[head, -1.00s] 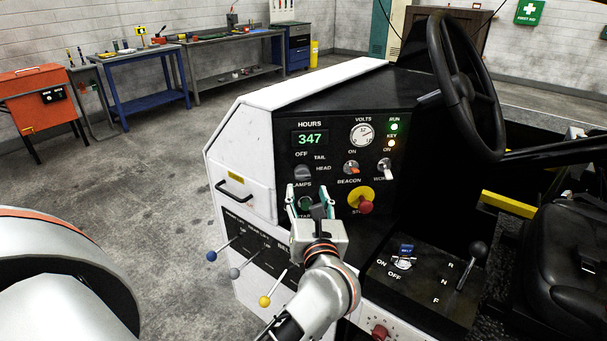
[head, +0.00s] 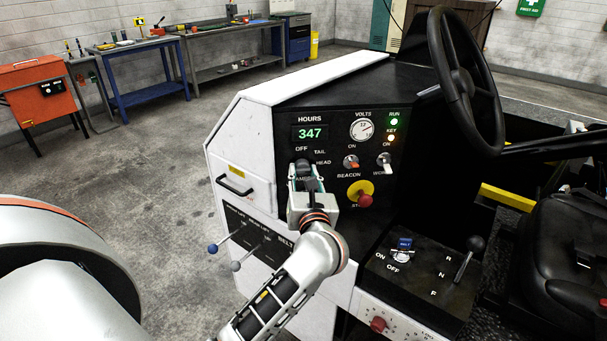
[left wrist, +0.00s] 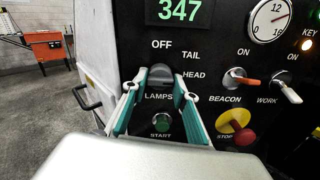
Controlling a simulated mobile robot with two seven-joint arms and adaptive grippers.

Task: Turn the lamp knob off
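The lamp knob (head: 303,166) is a dark grey rotary knob on the black panel, with OFF, TAIL and HEAD marks around it and LAMPS below. In the left wrist view the knob (left wrist: 160,79) shows between the fingertips. Its bar looks roughly level, but its exact setting is hard to tell. My left gripper (head: 305,180) is in front of the panel at the knob. Its teal-padded fingers (left wrist: 160,74) are apart, one on each side of the knob; I cannot tell whether they touch it. My right gripper is not in view.
The green START button (left wrist: 161,124) is just below the knob. To the right are the BEACON switch (head: 351,162), WORK switch (head: 384,160) and red STOP button (head: 365,201). The steering wheel (head: 466,85) stands at right.

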